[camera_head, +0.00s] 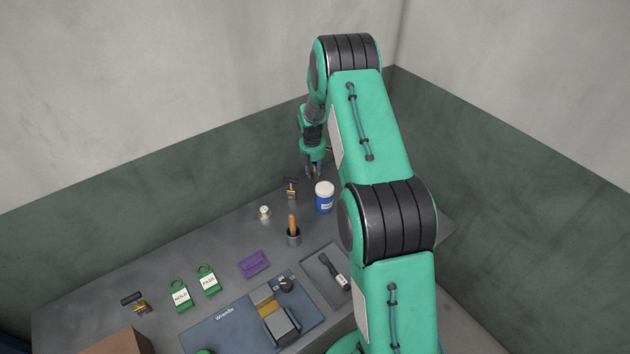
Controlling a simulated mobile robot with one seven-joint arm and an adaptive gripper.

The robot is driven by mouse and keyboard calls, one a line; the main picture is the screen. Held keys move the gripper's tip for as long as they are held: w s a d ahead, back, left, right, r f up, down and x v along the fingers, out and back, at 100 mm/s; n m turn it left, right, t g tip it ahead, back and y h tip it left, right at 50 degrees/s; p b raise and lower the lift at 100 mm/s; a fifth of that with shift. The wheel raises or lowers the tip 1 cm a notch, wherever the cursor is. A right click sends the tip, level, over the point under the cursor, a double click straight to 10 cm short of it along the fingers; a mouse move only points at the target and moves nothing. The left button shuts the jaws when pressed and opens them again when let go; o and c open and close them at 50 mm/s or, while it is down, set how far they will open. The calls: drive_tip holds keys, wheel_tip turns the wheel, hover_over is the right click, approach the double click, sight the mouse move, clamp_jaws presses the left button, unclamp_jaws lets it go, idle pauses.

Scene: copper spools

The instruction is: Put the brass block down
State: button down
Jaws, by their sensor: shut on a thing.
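My gripper (314,172) is at the back of the table, pointing down just left of the blue and white tub. It is shut on a small yellowish thing at its fingertips, which I take to be the brass block (314,177). The block is mostly hidden by the fingers and very small in this view. I cannot tell whether it touches the table or hangs above it.
A blue and white tub (324,198) and a black-and-brass tool (291,189) stand close to my gripper. A cup with a wooden handle (293,236), a white-topped item (264,213), a purple item (254,264) and green tags (208,280) are nearer.

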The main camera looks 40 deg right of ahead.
sight(315, 179)
idle(0.3)
drive_tip(key=shift+f+b, duration=0.3)
drive_tip(key=shift+f, duration=1.5)
drive_tip(key=shift+f, duration=0.1)
drive_tip(key=c, duration=1.4)
unclamp_jaws()
drive_tip(key=r, duration=0.4)
drive_tip(key=a+r+p, duration=0.1)
drive_tip(key=r, duration=0.7)
drive_tip(key=shift+s+a+p, duration=0.15)
drive_tip(key=shift+s+p, duration=0.15)
drive_tip(key=shift+p, duration=0.05)
